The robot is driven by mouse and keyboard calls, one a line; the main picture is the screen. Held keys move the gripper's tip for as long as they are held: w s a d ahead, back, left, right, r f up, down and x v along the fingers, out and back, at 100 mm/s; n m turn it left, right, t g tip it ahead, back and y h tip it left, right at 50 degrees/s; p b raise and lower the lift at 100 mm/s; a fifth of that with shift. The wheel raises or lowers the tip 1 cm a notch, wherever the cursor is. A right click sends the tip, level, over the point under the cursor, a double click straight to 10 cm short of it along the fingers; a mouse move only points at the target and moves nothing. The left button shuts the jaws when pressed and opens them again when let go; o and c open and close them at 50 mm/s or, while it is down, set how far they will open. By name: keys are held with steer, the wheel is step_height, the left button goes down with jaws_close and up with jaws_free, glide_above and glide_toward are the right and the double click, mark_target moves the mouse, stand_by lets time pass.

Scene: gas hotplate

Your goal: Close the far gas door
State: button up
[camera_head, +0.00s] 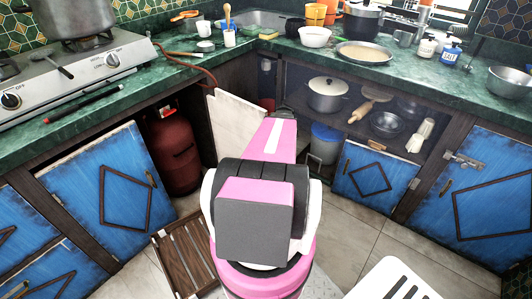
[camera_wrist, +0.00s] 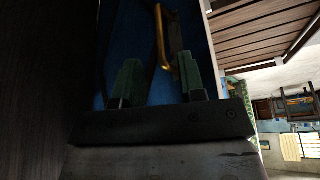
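The red gas cylinder (camera_head: 175,150) stands in an open cabinet under the left counter. To its right, a door (camera_head: 236,130) stands swung out, its pale inner face towards the head camera. A blue door (camera_head: 100,190) with a diamond frame is on the cylinder's left. In the head view my arm hides most of my gripper. In the wrist view my gripper (camera_wrist: 157,82) is open, its two green fingers apart, facing a blue door panel (camera_wrist: 140,20). A brass handle (camera_wrist: 163,38) lies just ahead, nearer the right finger. I cannot tell whether they touch.
A gas hotplate (camera_head: 80,75) with a pot is on the green counter (camera_head: 190,62). A red hose (camera_head: 190,65) hangs over its edge. A brown slatted object (camera_head: 185,258) and a white slatted seat (camera_head: 393,280) stand on the floor. Tiles (camera_head: 345,235) right of my arm are clear.

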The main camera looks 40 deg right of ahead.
steer(key=shift+x, duration=2.8)
jaws_close()
